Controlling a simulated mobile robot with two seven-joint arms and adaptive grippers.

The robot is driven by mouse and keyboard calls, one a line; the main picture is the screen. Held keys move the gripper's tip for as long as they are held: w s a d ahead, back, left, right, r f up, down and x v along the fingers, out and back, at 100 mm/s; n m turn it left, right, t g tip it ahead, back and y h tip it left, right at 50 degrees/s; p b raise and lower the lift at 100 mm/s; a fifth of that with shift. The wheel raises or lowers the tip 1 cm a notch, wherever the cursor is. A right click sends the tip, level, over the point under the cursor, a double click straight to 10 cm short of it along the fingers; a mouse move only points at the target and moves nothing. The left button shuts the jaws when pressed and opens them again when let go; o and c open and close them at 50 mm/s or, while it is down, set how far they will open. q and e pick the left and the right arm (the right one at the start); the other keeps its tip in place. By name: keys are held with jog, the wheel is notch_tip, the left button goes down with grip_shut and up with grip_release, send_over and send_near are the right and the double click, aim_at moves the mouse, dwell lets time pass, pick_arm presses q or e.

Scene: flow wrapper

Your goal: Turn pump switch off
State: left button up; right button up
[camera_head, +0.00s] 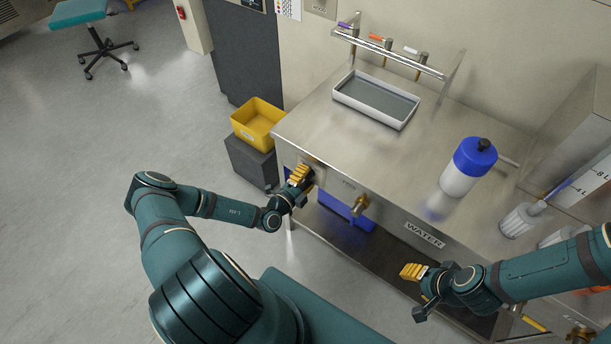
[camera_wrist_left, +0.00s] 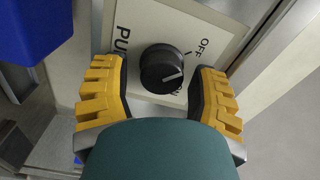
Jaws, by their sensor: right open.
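The pump switch is a round black knob (camera_wrist_left: 162,69) on a pale plate (camera_wrist_left: 143,22) marked PUMP, OFF and ON. A white mark on the knob's lower right half points to the right, and the ON label is partly hidden by my gripper. My left gripper (camera_wrist_left: 160,84) is open, with one yellow finger on each side of the knob and visible gaps between. In the head view, my left gripper (camera_head: 300,176) is at the counter's front left and hides the knob. My right gripper (camera_head: 412,271) is open and empty, in front of the counter's WATER label (camera_head: 424,235).
A brass tap (camera_head: 360,204) sticks out of the counter front, right of my left gripper, above a blue bin (camera_head: 335,212). A yellow bin (camera_head: 257,122) stands left of the counter. A blue-and-white bottle (camera_head: 468,166) and a grey tray (camera_head: 376,99) are on the counter top (camera_head: 350,140).

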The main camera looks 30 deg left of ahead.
pick_arm(q)
jog(key=shift+a, duration=0.1)
jog(key=s, duration=1.2)
jog(key=shift+a, duration=0.4)
